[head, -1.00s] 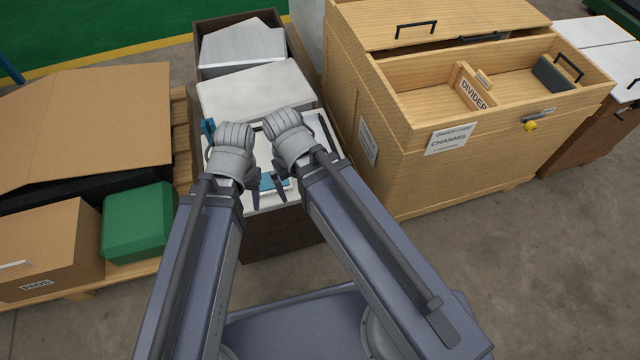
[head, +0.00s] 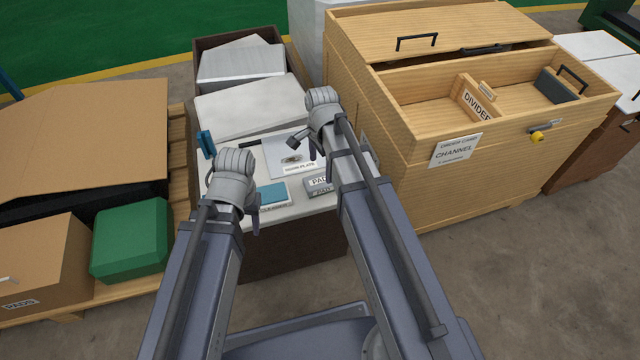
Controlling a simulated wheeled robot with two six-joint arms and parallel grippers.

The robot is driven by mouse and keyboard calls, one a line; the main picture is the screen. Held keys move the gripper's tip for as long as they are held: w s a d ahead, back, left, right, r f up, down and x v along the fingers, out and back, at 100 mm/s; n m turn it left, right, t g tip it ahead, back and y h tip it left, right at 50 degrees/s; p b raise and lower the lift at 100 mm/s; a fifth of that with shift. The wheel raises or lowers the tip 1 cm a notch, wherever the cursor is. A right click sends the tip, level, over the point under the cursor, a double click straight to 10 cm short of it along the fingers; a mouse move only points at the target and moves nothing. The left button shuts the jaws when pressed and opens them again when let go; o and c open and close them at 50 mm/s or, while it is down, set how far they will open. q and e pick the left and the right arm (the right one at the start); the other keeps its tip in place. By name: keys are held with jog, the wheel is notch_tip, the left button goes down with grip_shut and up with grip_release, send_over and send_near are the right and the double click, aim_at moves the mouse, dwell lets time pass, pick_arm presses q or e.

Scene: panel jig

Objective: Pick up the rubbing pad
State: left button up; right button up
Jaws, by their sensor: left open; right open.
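A small table (head: 327,202) stands ahead of me. A flat blue pad (head: 271,193) lies on a white labelled piece at its front edge; I cannot read that label. To its right is a grey block (head: 322,187) with labels that begin "PAD". I cannot tell for certain which of these is the rubbing pad. My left gripper (head: 256,212) is open and empty, just left of the blue pad and partly hidden by its own wrist.
A pale box (head: 250,104) stands behind the table top, and a blue item (head: 206,144) is at its left edge. A wooden chest (head: 400,180) with a divider bounds the right. A green case (head: 130,240) and cardboard boxes (head: 80,125) are left.

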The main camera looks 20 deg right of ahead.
aim_at(320, 180)
jog(key=shift+w+m, duration=0.4)
jog(key=shift+m, duration=0.5)
jog(key=shift+f+b, duration=1.35)
jog(key=shift+f, duration=0.1)
jog(key=f+b, duration=0.5)
jog(key=shift+s+a, duration=0.1)
jog(key=shift+s, duration=0.2)
jog(key=c, duration=1.4)
jog(key=shift+o, duration=0.2)
jog(key=shift+r, duration=0.1)
